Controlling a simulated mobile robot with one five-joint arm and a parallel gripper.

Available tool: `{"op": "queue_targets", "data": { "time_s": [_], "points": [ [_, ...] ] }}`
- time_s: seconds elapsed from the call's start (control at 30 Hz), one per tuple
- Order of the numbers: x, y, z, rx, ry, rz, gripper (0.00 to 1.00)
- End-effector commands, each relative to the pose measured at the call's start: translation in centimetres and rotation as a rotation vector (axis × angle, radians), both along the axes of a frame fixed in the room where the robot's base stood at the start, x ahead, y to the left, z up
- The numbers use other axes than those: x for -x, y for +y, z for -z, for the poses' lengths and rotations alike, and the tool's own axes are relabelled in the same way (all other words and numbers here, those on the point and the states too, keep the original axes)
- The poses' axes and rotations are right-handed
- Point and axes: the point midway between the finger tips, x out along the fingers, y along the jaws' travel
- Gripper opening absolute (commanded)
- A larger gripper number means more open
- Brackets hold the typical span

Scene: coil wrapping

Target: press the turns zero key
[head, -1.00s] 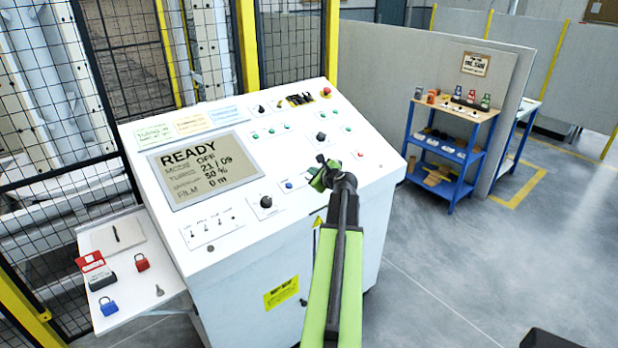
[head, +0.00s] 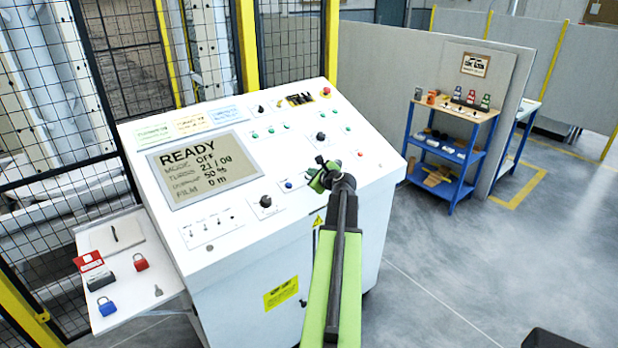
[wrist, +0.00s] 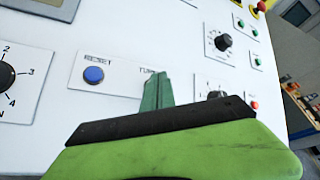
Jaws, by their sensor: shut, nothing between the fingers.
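My gripper (head: 318,181) is shut and empty at the lower right of the sloped panel. In the wrist view my closed green fingers (wrist: 157,92) stand over a label whose visible letters begin "TU"; the fingers hide the key beneath it. I cannot tell whether the fingertips touch it. A blue RESET button (wrist: 94,75) sits just left of them on the same plate; it also shows in the head view (head: 288,185).
A black knob (wrist: 219,41) and a red button (wrist: 254,105) lie right of my fingers. A numbered selector (wrist: 6,75) is at the left. A red emergency stop (head: 325,91) tops the panel. A side shelf (head: 150,290) holds padlocks. A blue cart (head: 450,150) stands at the right.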

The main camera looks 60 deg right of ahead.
Motion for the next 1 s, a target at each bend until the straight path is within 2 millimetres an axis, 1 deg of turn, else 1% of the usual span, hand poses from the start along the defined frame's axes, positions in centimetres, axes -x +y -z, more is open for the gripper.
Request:
{"op": "queue_targets", "data": {
  "time_s": [0.5,0.73,0.87,1.0],
  "points": [
    [-0.3,0.0,0.7,0.000,0.000,-0.002,0.00],
    [-0.3,0.0,0.6,0.000,0.001,-0.001,0.00],
    [-0.3,0.0,0.4,0.000,0.001,-0.001,0.00],
    [0.0,0.1,-0.4,-0.001,0.000,-0.001,0.00]
  ]
}}
